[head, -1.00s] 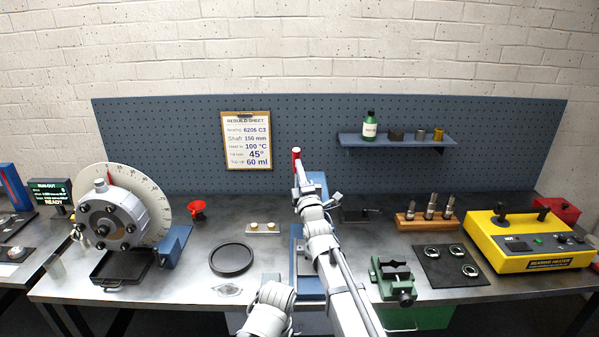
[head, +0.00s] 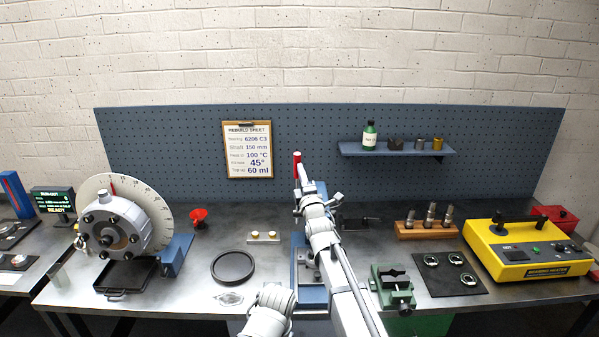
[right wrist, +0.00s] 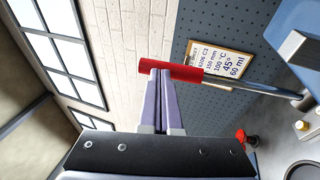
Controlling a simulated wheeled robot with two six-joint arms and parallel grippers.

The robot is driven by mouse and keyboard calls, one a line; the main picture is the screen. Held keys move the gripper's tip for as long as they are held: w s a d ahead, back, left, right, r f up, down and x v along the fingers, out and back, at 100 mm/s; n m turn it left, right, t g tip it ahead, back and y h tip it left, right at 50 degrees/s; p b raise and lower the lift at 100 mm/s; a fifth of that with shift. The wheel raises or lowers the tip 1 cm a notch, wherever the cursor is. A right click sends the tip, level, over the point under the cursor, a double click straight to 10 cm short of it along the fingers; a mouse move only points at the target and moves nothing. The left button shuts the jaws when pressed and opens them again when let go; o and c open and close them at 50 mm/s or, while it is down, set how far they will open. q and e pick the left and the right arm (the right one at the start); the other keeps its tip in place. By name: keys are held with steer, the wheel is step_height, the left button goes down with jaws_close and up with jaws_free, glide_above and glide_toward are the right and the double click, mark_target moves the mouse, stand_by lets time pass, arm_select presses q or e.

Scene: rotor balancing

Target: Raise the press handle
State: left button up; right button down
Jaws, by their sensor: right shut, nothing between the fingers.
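The press handle has a red grip (right wrist: 172,70) on a steel rod (right wrist: 232,82); in the head view the red grip (head: 297,163) stands upright against the pegboard. The blue press (head: 313,297) is mostly hidden behind my right arm; its blue body (right wrist: 300,25) shows at the right edge of the wrist view. My right gripper (right wrist: 160,74) is shut and empty, its fingertips together at the red grip and not around it. I cannot tell for sure whether they touch. In the head view the right gripper (head: 300,184) is just below the red grip. My left gripper is out of view.
A green vise (head: 393,290) and a dark mat with bearings (head: 433,284) lie right of the press. A black ring (head: 233,282) and a small block with brass pieces (head: 264,238) lie left. A shelf (head: 395,152) hangs above right.

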steer(key=s+r+b+v, duration=0.1)
steer(key=r+v, duration=0.2)
steer(key=v, duration=1)
steer(key=s+a+f+m+g+h+b, duration=0.1)
steer(key=s+f+m+g, duration=0.35)
steer(key=f, duration=0.65)
steer(key=s+a+f+m+g+h+b, duration=0.15)
steer(key=s+f+m+g, duration=0.35)
steer(key=f, duration=0.5)
steer(key=s+d+f+m+g+h, duration=0.1)
steer(key=s+f+m+g, duration=0.3)
steer(key=s, duration=0.6)
steer(key=s+d+f+m+g+h, duration=0.2)
steer(key=s+f+g, duration=0.4)
steer(key=s, duration=0.5)
steer(key=shift+s+d+m+g, duration=0.2)
steer(key=shift+d+m+g, duration=0.05)
steer(key=shift+m+g, duration=0.55)
steer(key=shift+d, duration=0.1)
